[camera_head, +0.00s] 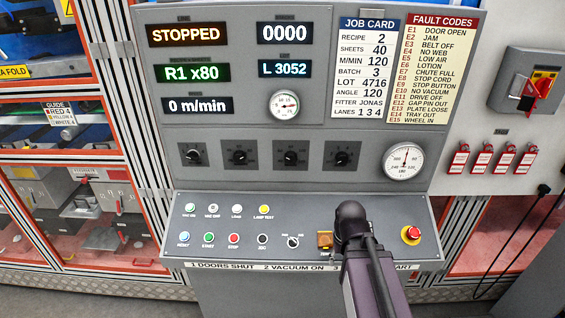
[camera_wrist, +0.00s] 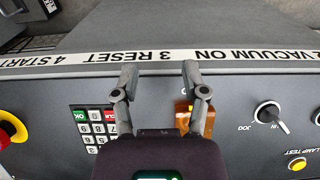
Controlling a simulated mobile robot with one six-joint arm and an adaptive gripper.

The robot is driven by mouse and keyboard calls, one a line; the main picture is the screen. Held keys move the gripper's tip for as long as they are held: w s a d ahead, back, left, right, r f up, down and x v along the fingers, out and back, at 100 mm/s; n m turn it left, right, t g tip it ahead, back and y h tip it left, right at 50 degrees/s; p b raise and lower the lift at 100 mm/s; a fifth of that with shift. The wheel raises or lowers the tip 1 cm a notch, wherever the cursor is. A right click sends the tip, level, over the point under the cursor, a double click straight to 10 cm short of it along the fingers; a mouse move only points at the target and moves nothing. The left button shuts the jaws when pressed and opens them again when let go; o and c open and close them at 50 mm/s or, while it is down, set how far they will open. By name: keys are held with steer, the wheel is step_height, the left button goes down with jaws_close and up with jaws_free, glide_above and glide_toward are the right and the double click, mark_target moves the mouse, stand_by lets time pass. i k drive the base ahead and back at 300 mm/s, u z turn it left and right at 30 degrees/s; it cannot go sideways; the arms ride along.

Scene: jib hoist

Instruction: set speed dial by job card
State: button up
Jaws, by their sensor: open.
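The job card (camera_head: 365,68) is on the upper panel and reads M/MIN 120, recipe 2, sheets 40, batch 3, angle 120. Below the displays is a row of black dials: a first (camera_head: 193,154), a second (camera_head: 239,156), a third (camera_head: 290,155), and one at the right (camera_head: 341,156). Their labels are too small to read, so I cannot tell which sets speed. The speed display (camera_head: 198,106) reads 0 m/min. My gripper (camera_wrist: 160,78) is open and empty over the console's front edge, beside the keypad; in the head view my arm hides its fingers.
The sloped console carries several buttons, a selector knob (camera_wrist: 268,114), an orange block (camera_wrist: 184,108), a keypad (camera_wrist: 96,126) and a red emergency stop (camera_head: 411,235). A round white gauge (camera_head: 404,161) is right of the dials. The space before the dials is clear.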

mark_target(291, 157)
steer(key=u, duration=0.15)
steer(key=k, duration=1.1)
steer(key=z, duration=0.6)
steer(key=i, duration=1)
steer(key=z, duration=0.05)
